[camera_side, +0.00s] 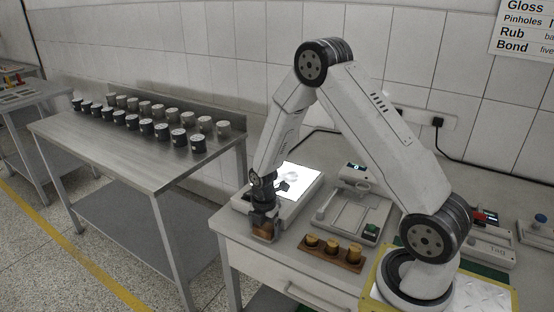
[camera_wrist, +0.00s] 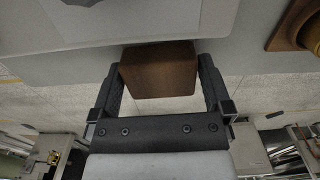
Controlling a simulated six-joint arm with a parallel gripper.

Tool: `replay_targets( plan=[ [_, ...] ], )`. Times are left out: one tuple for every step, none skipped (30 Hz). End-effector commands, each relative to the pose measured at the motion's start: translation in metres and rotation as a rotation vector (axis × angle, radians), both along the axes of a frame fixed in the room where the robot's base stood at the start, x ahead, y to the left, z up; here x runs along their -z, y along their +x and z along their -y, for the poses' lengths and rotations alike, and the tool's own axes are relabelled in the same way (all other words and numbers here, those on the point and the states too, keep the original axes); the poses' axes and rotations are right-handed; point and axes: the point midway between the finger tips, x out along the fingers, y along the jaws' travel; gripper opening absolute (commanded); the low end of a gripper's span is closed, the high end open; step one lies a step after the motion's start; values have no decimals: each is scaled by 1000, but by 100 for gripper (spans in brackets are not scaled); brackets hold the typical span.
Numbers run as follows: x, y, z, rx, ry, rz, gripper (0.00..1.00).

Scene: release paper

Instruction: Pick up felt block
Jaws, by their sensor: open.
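The felt block looks like a brown block (camera_wrist: 158,75) in the wrist view, at the front edge of the bench. My gripper (camera_wrist: 161,64) is open, with one finger on each side of the block and very close to it. I cannot tell whether either finger touches it. In the side view, my gripper (camera_side: 264,228) is low at the bench's near left corner. The block (camera_side: 262,238) shows there as a small brown patch, mostly hidden by the fingers.
A lit white panel (camera_side: 299,181) lies just behind my gripper. A wooden holder (camera_side: 345,263) with three brass-coloured pieces is to the right. A tray device (camera_side: 352,212) stands behind it. A steel table (camera_side: 90,130) with several dark and grey cups stands apart to the left.

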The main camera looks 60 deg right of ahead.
Motion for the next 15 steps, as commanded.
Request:
replay_targets(
  plan=[
    [0, 0, 0, 0, 0, 0, 100],
    [0, 0, 0, 0, 0, 0, 100],
    [0, 0, 0, 0, 0, 0, 87],
    [0, 0, 0, 0, 0, 0, 78],
    [0, 0, 0, 0, 0, 0, 68],
    [0, 0, 0, 0, 0, 0, 56],
    [0, 0, 0, 0, 0, 0, 46],
    [0, 0, 0, 0, 0, 0, 36],
    [0, 0, 0, 0, 0, 0, 34],
    [0, 0, 0, 0, 0, 0, 34],
    [0, 0, 0, 0, 0, 0, 33],
    [0, 0, 0, 0, 0, 0, 33],
    [0, 0, 0, 0, 0, 0, 33],
    [0, 0, 0, 0, 0, 0, 33],
    [-1, 0, 0, 0, 0, 0, 33]
  ],
)
